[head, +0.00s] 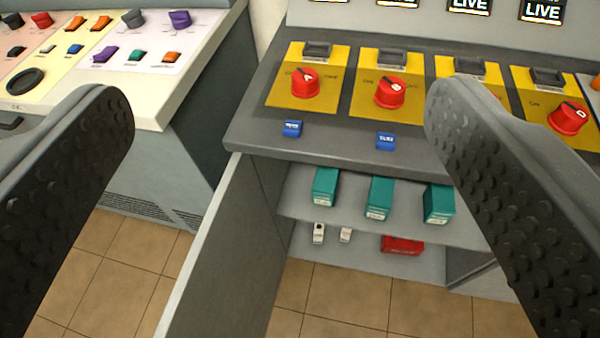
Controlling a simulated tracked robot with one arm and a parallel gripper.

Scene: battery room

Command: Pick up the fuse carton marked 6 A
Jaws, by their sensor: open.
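Three teal cartons stand in a row on the upper shelf of an open cabinet in the head view: a left one (325,187), a middle one (379,198) and a right one (438,204). Each has a pale label on its front, too small to read, so I cannot tell which is marked 6 A. My gripper (280,105) is open, with one dark studded finger at the left and one at the right. Nothing is between the fingers. The cartons are beyond and below the fingertips. The right finger passes close to the right carton in the picture.
The shelf (300,205) lies under a console with red rotary knobs (390,92) and blue switches (385,141). An open door (225,260) stands at the left. Small white items (319,232) and a red box (402,245) lie on the lower shelf. Tiled floor (330,290) is clear in front.

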